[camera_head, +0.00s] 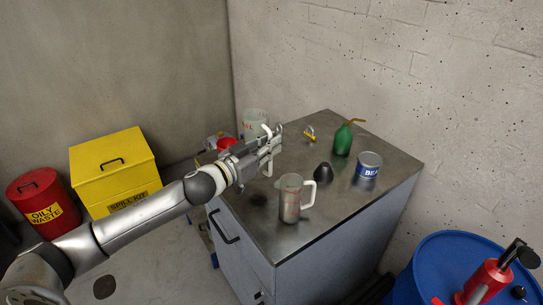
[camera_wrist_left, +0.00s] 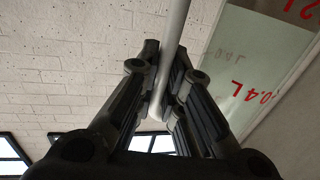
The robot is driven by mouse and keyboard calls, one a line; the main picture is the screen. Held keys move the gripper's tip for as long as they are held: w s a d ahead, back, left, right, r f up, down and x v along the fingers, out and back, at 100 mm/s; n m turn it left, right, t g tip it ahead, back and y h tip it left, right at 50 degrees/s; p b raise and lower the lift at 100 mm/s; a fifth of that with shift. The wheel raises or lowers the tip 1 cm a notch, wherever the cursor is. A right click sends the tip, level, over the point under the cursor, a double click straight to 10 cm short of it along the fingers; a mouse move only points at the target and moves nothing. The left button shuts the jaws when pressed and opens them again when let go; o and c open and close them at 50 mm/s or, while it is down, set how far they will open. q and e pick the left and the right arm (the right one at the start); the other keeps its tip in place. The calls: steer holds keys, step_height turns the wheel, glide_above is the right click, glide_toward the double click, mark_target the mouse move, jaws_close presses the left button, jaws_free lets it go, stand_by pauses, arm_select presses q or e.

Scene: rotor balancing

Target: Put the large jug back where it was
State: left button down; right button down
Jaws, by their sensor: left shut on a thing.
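The large jug (camera_head: 255,122) is a clear, pale vessel with red markings, at the far left edge of the cabinet top, partly hidden behind my left gripper. My left gripper (camera_head: 270,150) is shut on its white handle. In the left wrist view, the handle (camera_wrist_left: 170,60) runs between the fingers, and the jug wall with red "L" markings (camera_wrist_left: 255,85) fills the right side. I cannot tell whether the jug's base touches the top. My right gripper is not in view.
The cabinet top (camera_head: 310,240) also holds a dark cone (camera_head: 323,174), a green oil can (camera_head: 343,140), a blue-and-white tin (camera_head: 368,166) and a small yellow-based item (camera_head: 310,135). A yellow spill-kit box (camera_head: 112,170), red waste can (camera_head: 42,205) and blue drum (camera_head: 450,262) stand around.

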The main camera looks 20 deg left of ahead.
arm_select(q)
step_height(320, 180, down, 6)
steer(key=w, duration=0.2)
steer(key=shift+a+r, duration=0.2)
steer(key=shift+a, duration=0.1)
steer(key=shift+f, duration=0.2)
steer(key=c, duration=1.5)
jaws_free()
steer(key=shift+c, duration=0.2)
